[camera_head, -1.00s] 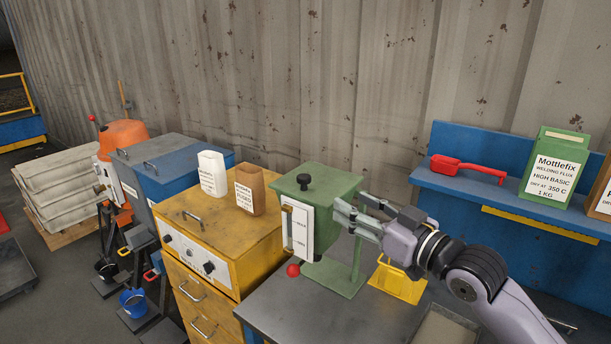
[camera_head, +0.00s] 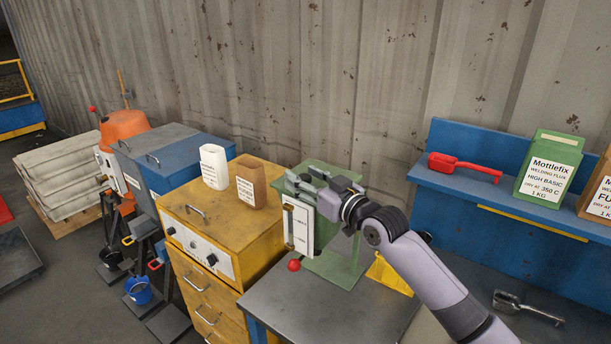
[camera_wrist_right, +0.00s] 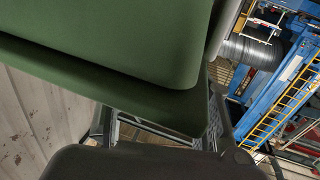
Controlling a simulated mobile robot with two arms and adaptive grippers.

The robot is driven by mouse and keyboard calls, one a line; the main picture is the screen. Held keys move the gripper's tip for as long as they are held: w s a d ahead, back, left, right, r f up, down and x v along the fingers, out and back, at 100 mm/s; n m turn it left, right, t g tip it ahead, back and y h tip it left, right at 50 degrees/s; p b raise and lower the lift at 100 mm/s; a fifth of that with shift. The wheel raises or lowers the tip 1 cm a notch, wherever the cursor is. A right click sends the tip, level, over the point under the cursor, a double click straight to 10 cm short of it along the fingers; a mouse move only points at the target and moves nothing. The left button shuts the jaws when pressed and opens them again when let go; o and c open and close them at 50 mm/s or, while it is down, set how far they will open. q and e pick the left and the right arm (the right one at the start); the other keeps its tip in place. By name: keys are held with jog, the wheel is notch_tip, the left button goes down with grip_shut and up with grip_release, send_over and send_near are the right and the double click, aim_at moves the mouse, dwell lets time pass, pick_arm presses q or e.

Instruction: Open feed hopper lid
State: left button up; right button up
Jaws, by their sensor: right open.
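The green feed hopper (camera_head: 325,232) stands on the grey bench, with a white gauge panel (camera_head: 299,226) on its front. Its green lid (camera_head: 318,166) looks closed, though my right gripper covers much of it. My right gripper (camera_head: 298,181) is open at the lid's top; the black knob is hidden by it. I cannot tell whether the fingers touch the lid or are around the knob. In the right wrist view, green hopper surface (camera_wrist_right: 130,45) fills the upper left, very close. My left gripper is not in view.
A red ball knob (camera_head: 294,265) sits below the hopper. The yellow cabinet (camera_head: 215,225) with a white carton (camera_head: 213,166) and a brown carton (camera_head: 250,184) is at left.

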grip_shut()
dwell(0.7)
